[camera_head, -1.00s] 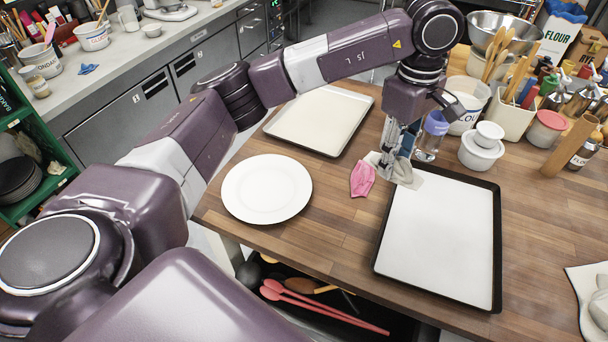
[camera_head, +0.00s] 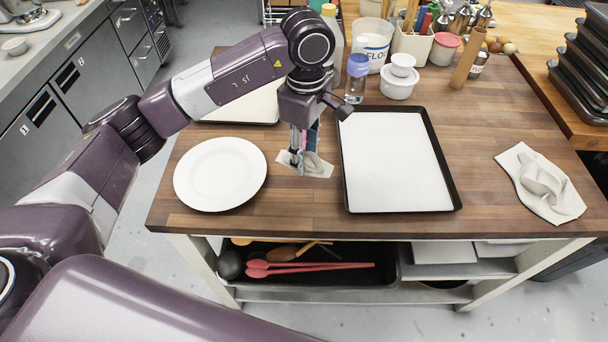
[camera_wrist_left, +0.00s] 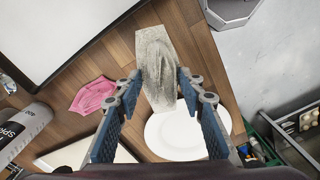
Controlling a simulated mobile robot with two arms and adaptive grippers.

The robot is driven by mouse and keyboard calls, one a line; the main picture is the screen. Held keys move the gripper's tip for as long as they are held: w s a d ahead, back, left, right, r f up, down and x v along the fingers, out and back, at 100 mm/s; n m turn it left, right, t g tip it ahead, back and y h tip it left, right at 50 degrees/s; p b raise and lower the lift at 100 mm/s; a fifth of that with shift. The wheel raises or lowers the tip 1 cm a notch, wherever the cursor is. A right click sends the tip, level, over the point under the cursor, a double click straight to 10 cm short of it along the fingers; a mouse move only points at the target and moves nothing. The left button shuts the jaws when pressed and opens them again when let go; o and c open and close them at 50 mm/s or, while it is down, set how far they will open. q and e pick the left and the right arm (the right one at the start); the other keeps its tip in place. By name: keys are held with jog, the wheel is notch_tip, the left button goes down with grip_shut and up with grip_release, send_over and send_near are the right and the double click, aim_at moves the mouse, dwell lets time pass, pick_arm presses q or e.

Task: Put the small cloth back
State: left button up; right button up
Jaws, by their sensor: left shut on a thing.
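My left gripper (camera_head: 297,164) is shut on a small pale grey cloth (camera_head: 318,166), above the wooden table between the white plate and the right-hand tray. In the left wrist view the cloth (camera_wrist_left: 157,50) hangs between the two fingers (camera_wrist_left: 159,80), spread out beyond their tips. I cannot tell whether its edge touches the table. A pink cloth (camera_wrist_left: 92,95) lies on the wood beside it in the left wrist view; the gripper mostly hides it in the head view. A larger off-white cloth (camera_head: 525,175) lies crumpled at the table's right. My right gripper is out of view.
A white plate (camera_head: 220,174) sits left of the gripper. A dark-rimmed, lined tray (camera_head: 455,190) lies to its right, another tray (camera_head: 240,112) behind. A blue-capped bottle (camera_head: 356,82) and white tubs (camera_head: 398,85) stand at the back. Bare wood (camera_head: 300,210) lies in front.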

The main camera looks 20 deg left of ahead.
pick_arm(q)
send_over(304, 190)
notch_tip(304, 190, down, 4)
jog(key=shift+w+f+p, duration=0.1)
jog(key=shift+f+p, duration=0.1)
jog(key=shift+p, duration=0.25)
jog(key=shift+f, duration=0.55)
notch_tip(304, 190, down, 3)
jog(key=shift+f+p, duration=0.15)
jog(key=shift+p, duration=0.5)
jog(key=shift+f, duration=0.3)
jog(key=o, duration=0.7)
jog(key=shift+f+b, duration=0.1)
jog(key=shift+b, duration=0.2)
jog(key=o, duration=0.5)
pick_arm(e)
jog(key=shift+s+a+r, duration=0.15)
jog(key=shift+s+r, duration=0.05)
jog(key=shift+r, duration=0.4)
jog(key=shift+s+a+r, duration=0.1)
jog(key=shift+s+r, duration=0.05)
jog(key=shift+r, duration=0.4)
